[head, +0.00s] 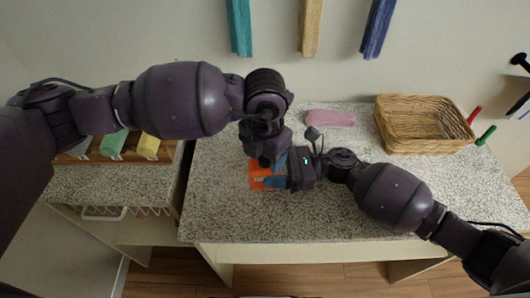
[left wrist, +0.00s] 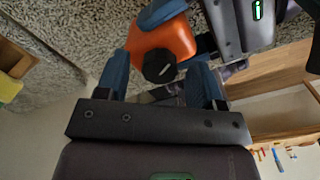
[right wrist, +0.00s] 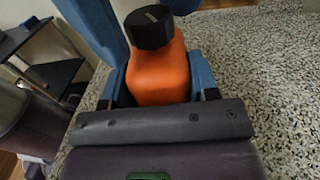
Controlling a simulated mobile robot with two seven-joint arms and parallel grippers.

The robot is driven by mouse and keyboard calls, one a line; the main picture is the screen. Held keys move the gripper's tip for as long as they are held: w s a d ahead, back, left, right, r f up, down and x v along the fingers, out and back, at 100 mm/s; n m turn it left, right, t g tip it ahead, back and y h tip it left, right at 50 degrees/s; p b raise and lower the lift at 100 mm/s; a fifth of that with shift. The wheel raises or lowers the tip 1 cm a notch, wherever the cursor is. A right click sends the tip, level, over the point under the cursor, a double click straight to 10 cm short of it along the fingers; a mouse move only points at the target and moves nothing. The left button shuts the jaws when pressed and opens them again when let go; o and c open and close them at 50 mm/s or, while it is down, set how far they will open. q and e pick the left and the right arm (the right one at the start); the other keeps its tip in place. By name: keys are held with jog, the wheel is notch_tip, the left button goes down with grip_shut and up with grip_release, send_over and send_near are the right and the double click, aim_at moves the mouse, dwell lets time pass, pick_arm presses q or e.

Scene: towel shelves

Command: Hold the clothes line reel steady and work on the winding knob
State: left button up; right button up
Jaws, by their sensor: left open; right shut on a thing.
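The orange clothes line reel (head: 257,180) stands on the speckled counter and is mostly hidden by my grippers in the head view. My right gripper (right wrist: 158,85) is shut on the orange reel body (right wrist: 160,72). The black winding knob (right wrist: 149,27) sits on top of the reel and also shows in the left wrist view (left wrist: 159,66). My left gripper (left wrist: 160,85) is open, its blue fingers on either side of the knob and reel. I cannot tell whether its fingers touch the knob.
A wicker basket (head: 420,125) stands at the back right of the counter (head: 240,220), near red and green pegs. A pink folded cloth (head: 330,118) lies behind my grippers. Towels hang on the wall. The counter's front right is clear.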

pick_arm(q)
jog(key=c, duration=1)
jog(key=shift+o, duration=0.2)
jog(key=m, duration=0.5)
jog(key=o, duration=1)
jog(key=shift+c, duration=0.2)
notch_tip(320, 180, up, 12)
